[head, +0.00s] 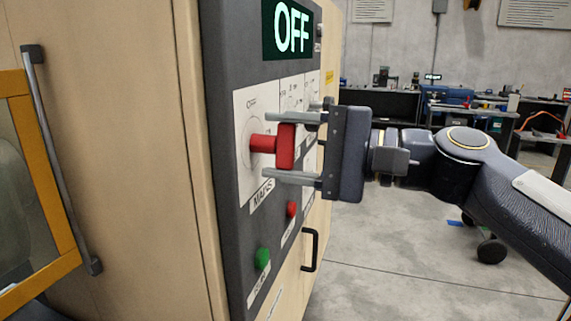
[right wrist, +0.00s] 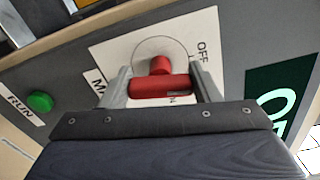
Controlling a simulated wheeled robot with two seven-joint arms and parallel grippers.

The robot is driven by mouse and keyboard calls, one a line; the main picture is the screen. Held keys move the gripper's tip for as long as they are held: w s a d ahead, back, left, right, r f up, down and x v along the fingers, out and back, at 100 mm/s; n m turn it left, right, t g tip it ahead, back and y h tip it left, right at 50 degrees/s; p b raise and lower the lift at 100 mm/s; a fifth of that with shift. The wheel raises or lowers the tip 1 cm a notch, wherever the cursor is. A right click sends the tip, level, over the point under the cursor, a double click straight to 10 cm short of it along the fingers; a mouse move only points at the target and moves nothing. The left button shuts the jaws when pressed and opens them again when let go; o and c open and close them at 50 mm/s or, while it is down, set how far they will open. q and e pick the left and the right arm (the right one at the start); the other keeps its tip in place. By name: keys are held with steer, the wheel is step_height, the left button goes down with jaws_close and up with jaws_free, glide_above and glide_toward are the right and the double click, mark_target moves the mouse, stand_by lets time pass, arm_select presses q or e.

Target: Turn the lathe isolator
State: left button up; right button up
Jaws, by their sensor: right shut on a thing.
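The lathe isolator is a red handle (head: 286,146) on a short red shaft, standing out from a white plate marked MAINS on the dark grey panel. A display (head: 291,28) above it reads OFF. My right gripper (head: 292,147) reaches in from the right, with one finger above the handle and one below. In the right wrist view the red handle (right wrist: 160,87) lies crosswise between the two fingers, and the right gripper (right wrist: 163,88) is shut on it. The OFF mark on the plate is visible there. My left gripper is not in view.
Below the isolator are a red button (head: 292,209) and a green RUN button (head: 263,258). A black pull handle (head: 311,249) stands out lower right. A yellow-framed door (head: 20,190) is at the left. Open floor lies to the right, with workbenches (head: 470,115) behind.

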steer(key=shift+f+n+b, duration=0.15)
steer(key=shift+n+b, duration=0.65)
steer(key=shift+n, duration=0.3)
steer(key=o, duration=1)
steer(key=b+v, duration=0.1)
steer(key=v, duration=0.7)
